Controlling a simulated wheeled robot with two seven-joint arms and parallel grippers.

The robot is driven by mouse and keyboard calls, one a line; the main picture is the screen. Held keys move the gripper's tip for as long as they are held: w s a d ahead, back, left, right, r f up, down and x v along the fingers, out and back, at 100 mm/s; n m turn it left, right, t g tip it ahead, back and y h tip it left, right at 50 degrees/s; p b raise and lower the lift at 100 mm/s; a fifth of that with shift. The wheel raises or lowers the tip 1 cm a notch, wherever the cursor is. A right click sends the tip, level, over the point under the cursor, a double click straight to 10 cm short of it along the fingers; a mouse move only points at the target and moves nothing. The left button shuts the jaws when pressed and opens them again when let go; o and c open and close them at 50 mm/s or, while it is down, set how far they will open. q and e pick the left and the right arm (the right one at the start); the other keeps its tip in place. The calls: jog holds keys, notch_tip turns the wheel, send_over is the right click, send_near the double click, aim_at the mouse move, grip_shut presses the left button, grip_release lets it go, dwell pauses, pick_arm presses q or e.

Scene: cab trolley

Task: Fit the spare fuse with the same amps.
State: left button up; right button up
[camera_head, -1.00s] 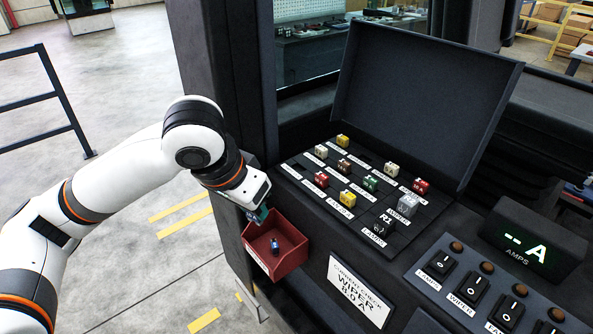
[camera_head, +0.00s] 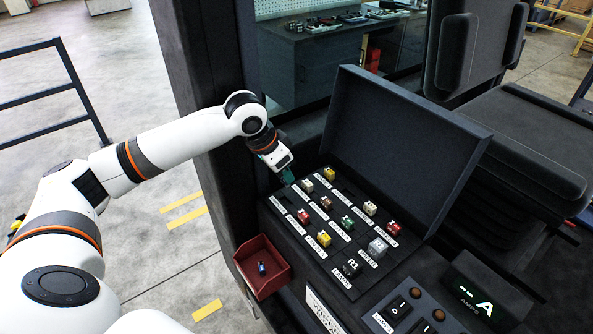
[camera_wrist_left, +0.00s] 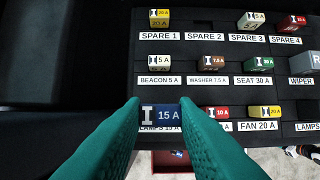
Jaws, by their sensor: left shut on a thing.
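My left gripper (camera_head: 287,177) is over the far left edge of the fuse panel (camera_head: 275,208). In the left wrist view its teal fingers (camera_wrist_left: 160,115) are shut on a blue 15 A fuse (camera_wrist_left: 168,113), in line with the LAMPS 15 A label (camera_wrist_left: 160,128). The fuse hides its slot, so I cannot tell whether they touch. The SPARE 2 place (camera_wrist_left: 203,22) is empty. SPARE 1 holds a yellow fuse (camera_wrist_left: 159,18), SPARE 3 a white one (camera_wrist_left: 254,19), SPARE 4 a red one (camera_wrist_left: 291,20). My right gripper is not in view.
A red bin (camera_head: 244,253) with a blue fuse (camera_head: 262,268) in it hangs left of the panel. The raised lid (camera_head: 400,135) stands behind. A grey relay (camera_head: 377,247), a black relay (camera_head: 352,267), switches (camera_head: 397,307) and an amps display (camera_head: 470,297) showing "--A" are at the right.

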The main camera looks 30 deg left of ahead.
pick_arm(q)
jog(key=shift+a+f, duration=0.1)
jog(key=shift+f, duration=0.95)
jog(key=shift+s+f, duration=0.1)
jog(key=shift+f, duration=1.65)
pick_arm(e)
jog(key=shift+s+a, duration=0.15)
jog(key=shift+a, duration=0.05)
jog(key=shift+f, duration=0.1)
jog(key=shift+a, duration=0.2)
pick_arm(q)
jog(key=shift+f, duration=0.6)
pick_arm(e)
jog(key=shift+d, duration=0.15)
pick_arm(q)
jog(key=o, duration=1)
